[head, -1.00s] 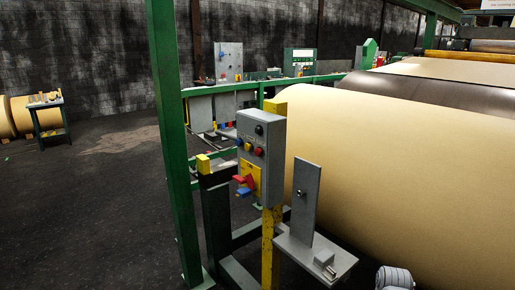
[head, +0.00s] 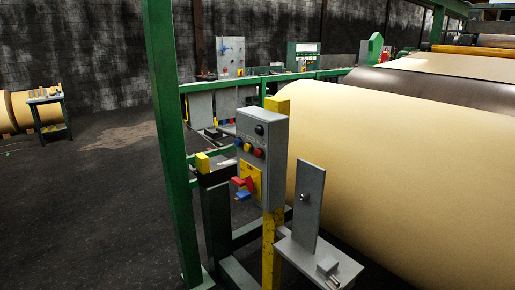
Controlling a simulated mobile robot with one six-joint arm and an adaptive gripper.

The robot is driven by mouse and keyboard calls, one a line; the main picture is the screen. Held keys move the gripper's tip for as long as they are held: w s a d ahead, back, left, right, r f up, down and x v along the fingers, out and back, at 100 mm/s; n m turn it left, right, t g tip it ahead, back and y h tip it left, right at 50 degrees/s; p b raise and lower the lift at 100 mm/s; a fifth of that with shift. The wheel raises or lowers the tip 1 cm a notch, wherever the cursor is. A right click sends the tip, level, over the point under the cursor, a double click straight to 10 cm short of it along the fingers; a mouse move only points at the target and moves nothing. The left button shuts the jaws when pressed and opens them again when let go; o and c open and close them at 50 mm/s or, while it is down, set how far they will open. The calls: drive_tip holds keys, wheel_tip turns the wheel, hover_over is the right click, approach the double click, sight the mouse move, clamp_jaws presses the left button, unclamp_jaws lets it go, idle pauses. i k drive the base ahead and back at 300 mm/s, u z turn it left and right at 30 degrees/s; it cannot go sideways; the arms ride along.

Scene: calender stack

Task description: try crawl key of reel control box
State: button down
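A grey control box (head: 262,138) is mounted on a yellow post (head: 272,250) near the middle of the head view, in front of the large tan paper roll (head: 400,170). Its face carries a dark round knob (head: 259,130) at the top. The labels are too small to read, so I cannot tell which control is the crawl key. My gripper is not in view.
A green upright (head: 170,140) stands left of the box. A dark stand with a yellow block (head: 202,162) is close beside it. A grey bracket with a flat shelf (head: 310,262) juts out at lower right. Open dark floor (head: 90,220) lies to the left.

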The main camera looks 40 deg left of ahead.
sight(247, 147)
drive_tip(key=z, duration=0.05)
drive_tip(key=k, duration=1.45)
drive_tip(key=u, duration=0.95)
drive_tip(key=i, duration=1)
drive_tip(key=z, duration=0.05)
